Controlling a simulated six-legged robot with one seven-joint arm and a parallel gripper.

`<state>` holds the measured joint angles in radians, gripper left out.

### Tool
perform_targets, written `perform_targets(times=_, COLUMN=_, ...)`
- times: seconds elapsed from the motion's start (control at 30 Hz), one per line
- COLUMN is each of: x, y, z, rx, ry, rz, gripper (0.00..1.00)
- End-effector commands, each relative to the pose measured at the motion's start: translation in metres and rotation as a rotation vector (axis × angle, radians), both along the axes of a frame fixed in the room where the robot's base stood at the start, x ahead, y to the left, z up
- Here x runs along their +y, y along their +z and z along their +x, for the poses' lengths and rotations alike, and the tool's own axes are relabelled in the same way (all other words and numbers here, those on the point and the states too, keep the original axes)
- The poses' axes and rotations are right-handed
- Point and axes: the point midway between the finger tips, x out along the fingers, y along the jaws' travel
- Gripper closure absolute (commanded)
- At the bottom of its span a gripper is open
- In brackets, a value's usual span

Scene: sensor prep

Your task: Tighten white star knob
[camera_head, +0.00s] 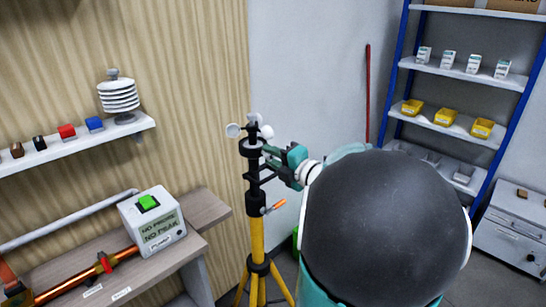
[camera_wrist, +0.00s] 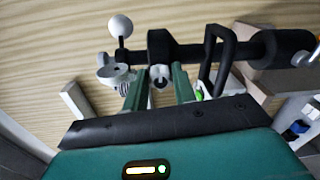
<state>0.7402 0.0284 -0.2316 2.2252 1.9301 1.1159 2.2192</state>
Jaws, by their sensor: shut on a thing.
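A yellow tripod (camera_head: 257,233) with a black mast carries white cups at its top. My gripper (camera_head: 267,154) reaches the upper mast from the right, just below the cups. In the wrist view, my gripper (camera_wrist: 160,76) has its two green fingers on either side of a small pale knob, the white star knob (camera_wrist: 160,82), on the black mast fitting. The fingers are shut on it and partly hide it. In the head view the knob is hidden by my gripper. The mast (camera_wrist: 195,50) runs sideways across the wrist view.
An orange lever (camera_head: 274,207) sticks out of the mast below my gripper. A white box with a green button (camera_head: 152,221) stands on the bench (camera_head: 204,213) at left. A wall shelf (camera_head: 75,144) holds small blocks and a white louvred shield (camera_head: 118,95). Blue-framed shelves stand at right.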

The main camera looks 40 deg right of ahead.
Motion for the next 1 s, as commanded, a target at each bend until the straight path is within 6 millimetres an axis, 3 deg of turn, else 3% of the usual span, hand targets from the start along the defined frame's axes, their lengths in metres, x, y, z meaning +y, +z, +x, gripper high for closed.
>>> perform_targets(times=0.5, x=-0.0003, y=-0.0014, z=-0.0006, rx=0.015, ry=0.0, rz=0.423, gripper=0.96)
perform_targets(times=1.0, x=-0.0007, y=-0.0014, z=-0.0009, rx=0.018, ry=-0.001, rz=0.553, gripper=0.96)
